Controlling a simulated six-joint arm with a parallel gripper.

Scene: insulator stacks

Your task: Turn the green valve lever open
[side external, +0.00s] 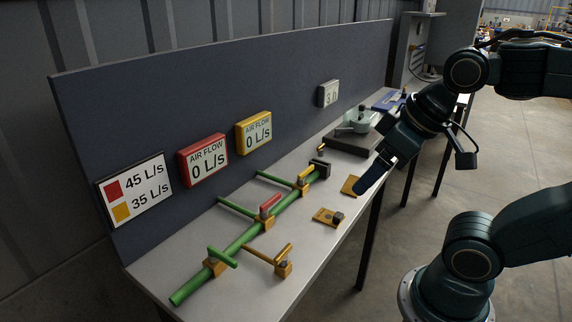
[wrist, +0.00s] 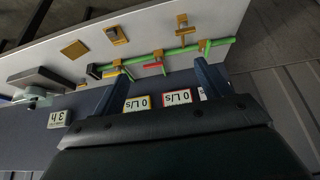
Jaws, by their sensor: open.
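The green valve lever (side external: 222,257) sits on a brass-coloured valve body near the front end of the green pipe (side external: 240,243), and lies across the pipe. My gripper (side external: 372,174) hangs above the right side of the table, well apart from the lever. In the wrist view its two fingers (wrist: 160,88) are spread, with nothing held between them. The pipe also shows there beyond the fingers, with a brass-coloured valve body (wrist: 204,46) beside the right finger. I cannot make out the green lever clearly in that view.
A red lever (side external: 270,204) and a yellow lever (side external: 306,173) sit farther along the pipe. A brass-coloured side fitting (side external: 283,268) stands near the green lever. Red (side external: 204,160) and yellow (side external: 254,132) displays read 0 L/s on the back panel. Orange plates lie at the right edge.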

